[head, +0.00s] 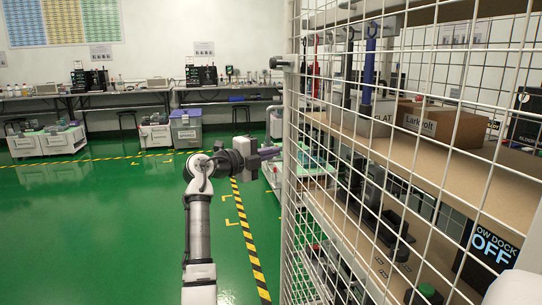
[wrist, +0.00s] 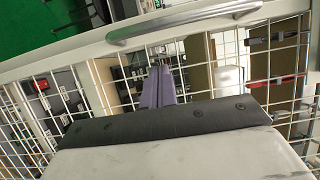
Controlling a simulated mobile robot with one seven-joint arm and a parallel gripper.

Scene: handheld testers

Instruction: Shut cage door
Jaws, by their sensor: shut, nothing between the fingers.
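The cage door (head: 440,128) is a white wire mesh panel in a pale frame, filling the right of the head view. I cannot tell from here how far it stands open. Its mesh also shows in the wrist view (wrist: 60,104), with a grey bar handle (wrist: 185,25) on the frame near the top. In the wrist view the fingers (wrist: 160,68) are together and empty, pointing at the mesh just below the handle. Contact with the mesh is unclear.
Behind the mesh are wooden shelves (head: 500,185) with cardboard boxes (head: 445,124) and hanging tools. A dark cylindrical fitting (head: 279,63) juts from the frame post. Green floor with a yellow-black stripe (head: 248,240) is clear at left. Benches (head: 225,95) line the far wall.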

